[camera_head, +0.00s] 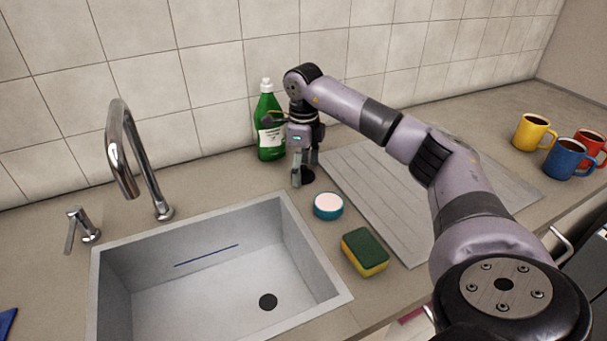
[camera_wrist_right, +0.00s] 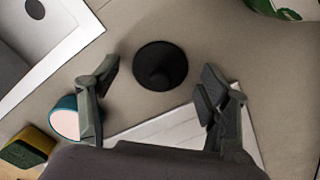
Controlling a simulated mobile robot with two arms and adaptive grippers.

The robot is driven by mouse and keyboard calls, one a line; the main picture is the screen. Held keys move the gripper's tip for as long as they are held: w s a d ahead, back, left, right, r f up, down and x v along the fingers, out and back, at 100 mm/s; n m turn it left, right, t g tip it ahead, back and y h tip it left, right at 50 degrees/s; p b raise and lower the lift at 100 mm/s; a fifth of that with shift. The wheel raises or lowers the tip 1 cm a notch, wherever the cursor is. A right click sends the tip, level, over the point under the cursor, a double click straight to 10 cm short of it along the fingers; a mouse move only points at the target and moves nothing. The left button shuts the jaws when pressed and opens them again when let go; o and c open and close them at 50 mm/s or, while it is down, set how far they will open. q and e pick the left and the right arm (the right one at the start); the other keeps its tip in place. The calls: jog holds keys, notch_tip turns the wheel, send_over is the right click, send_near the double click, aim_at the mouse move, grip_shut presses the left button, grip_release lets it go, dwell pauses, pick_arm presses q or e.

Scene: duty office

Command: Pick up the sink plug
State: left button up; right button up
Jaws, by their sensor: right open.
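The sink plug (camera_head: 308,175) is a black round disc with a raised middle, lying on the counter behind the sink's right corner. In the right wrist view the sink plug (camera_wrist_right: 160,65) shows whole, just beyond and between the fingertips. My right gripper (camera_head: 303,170) is pointing down above the plug, partly covering it in the head view. In the right wrist view the right gripper (camera_wrist_right: 159,78) is open, with one finger on each side and nothing between them held. My left gripper is not in view.
The sink (camera_head: 190,312) has a dark drain hole (camera_head: 268,302). A green bottle (camera_head: 268,125) stands close left of the gripper. A round teal-and-white item (camera_head: 328,206), a sponge (camera_head: 365,251) and a ribbed drainboard (camera_head: 390,210) lie nearby. Yellow (camera_head: 531,134), blue (camera_head: 566,160) and red mugs stand at right.

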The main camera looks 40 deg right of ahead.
jog(key=shift+c, duration=0.5)
jog(key=shift+s+f, duration=0.1)
grip_shut()
